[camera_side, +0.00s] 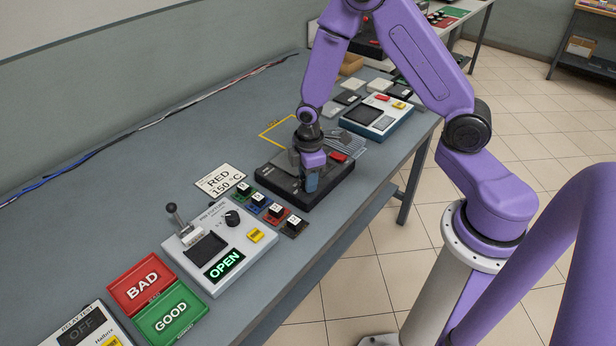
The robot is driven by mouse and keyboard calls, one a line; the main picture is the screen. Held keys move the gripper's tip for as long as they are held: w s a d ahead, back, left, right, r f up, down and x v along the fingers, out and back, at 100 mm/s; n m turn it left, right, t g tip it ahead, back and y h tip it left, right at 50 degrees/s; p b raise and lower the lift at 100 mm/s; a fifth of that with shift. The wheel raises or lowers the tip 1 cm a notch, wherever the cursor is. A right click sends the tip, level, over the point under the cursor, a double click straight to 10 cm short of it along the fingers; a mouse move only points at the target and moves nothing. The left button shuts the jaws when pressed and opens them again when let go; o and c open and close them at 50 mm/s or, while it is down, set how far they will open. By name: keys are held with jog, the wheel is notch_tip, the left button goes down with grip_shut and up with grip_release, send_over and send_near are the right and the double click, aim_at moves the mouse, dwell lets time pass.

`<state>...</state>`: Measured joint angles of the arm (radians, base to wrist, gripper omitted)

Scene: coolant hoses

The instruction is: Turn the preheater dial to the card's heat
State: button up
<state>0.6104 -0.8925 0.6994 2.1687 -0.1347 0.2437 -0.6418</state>
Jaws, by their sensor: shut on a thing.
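A white card (220,181) on the bench reads RED 150 °C. A black unit (278,181) with a red button (337,157) stands to the right of it; I take it to be the preheater. My gripper (310,186) points down over the front part of this unit, with its fingers low at its top face. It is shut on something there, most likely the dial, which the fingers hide. I cannot read the dial's setting.
A white unit (262,243) with a lever, a black knob and a green OPEN display stands at front left. Several small coloured blocks (276,211) lie between the units. Red BAD (141,283) and green GOOD (171,316) trays sit nearer. Another white unit (377,113) stands behind.

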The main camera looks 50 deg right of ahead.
jog(key=m, duration=1.1)
jog(key=shift+m+g, duration=0.3)
jog(key=shift+m, duration=0.1)
jog(key=m, duration=0.5)
jog(key=shift+w+m, duration=0.1)
jog(key=shift+m, duration=0.2)
jog(key=m, duration=0.5)
jog(key=shift+d+m+g, duration=0.1)
jog(key=shift+m+g, duration=0.2)
jog(key=shift+m, duration=0.1)
jog(key=o, duration=1)
jog(key=shift+o, duration=0.2)
notch_tip(320, 180, up, 18)
jog(key=shift+w+a+f, duration=0.2)
jog(key=shift+w+f, duration=0.05)
jog(key=shift+w, duration=0.05)
